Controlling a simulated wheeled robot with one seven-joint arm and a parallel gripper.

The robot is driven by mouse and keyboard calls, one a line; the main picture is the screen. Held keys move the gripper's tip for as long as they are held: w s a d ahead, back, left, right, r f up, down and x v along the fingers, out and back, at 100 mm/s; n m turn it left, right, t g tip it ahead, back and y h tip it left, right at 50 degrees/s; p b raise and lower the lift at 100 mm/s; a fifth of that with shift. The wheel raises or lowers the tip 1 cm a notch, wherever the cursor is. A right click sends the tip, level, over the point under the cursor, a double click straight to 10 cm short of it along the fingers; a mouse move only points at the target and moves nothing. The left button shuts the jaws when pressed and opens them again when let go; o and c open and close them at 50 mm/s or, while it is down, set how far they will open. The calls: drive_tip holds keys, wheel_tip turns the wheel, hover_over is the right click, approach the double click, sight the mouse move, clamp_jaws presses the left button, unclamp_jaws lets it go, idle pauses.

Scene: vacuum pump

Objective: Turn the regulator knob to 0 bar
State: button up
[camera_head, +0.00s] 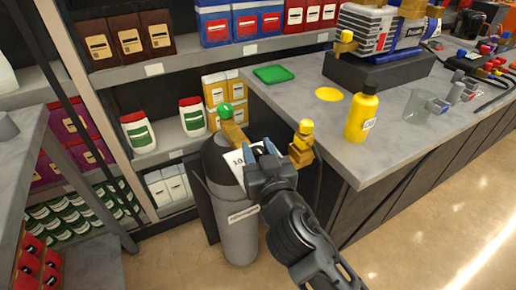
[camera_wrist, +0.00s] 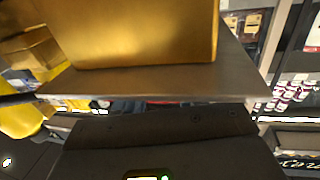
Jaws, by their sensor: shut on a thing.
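A grey gas cylinder (camera_head: 240,225) stands on the floor at the counter's end in the head view. A green knob (camera_head: 225,110) and a brass body (camera_head: 234,135) sit on its top. A white gauge face (camera_head: 235,160), partly covered, shows beside my gripper (camera_head: 258,151). A brass fitting with a yellow top (camera_head: 305,128) stands to the right. The gauge needle cannot be read. In the wrist view a large brass block (camera_wrist: 140,35) fills the top, close to the camera.
The grey counter (camera_head: 300,95) is just right of the cylinder, with a yellow bottle (camera_head: 361,115), a green tray (camera_head: 274,74) and a glass beaker (camera_head: 423,106). Stocked shelves (camera_head: 150,155) stand behind and left. Open floor (camera_head: 430,235) lies at the lower right.

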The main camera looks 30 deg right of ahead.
drive_tip(key=o, duration=0.9)
drive_tip(key=shift+b+v, duration=1.15)
drive_tip(key=shift+v, duration=2.8)
